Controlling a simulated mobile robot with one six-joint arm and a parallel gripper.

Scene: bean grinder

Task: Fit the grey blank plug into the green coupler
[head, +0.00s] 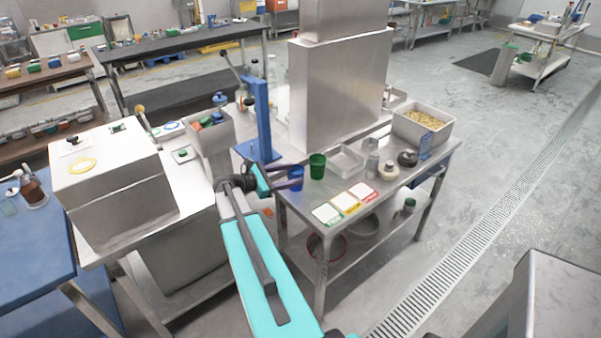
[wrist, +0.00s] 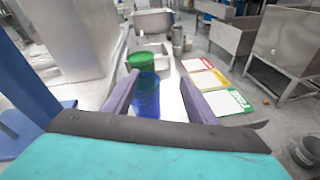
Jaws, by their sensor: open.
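My gripper (head: 288,178) is open over the left end of the steel table; its two purple fingers show in the wrist view (wrist: 158,88). A blue cup (head: 297,176) stands between or just beyond the fingers, and it also shows in the wrist view (wrist: 147,98); I cannot tell whether they touch it. A green cup-like piece (head: 317,166) stands just behind it, also in the wrist view (wrist: 142,62). I cannot tell whether this is the green coupler. A small grey cylinder (head: 371,165) stands further right; I cannot identify it as the grey blank plug.
A blue upright post (head: 262,120) stands close left of my gripper. Several coloured cards (head: 344,202) lie at the table's front edge. A shallow steel tray (head: 346,160), a dark round piece (head: 408,158) and a bin of beans (head: 424,126) stand further right.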

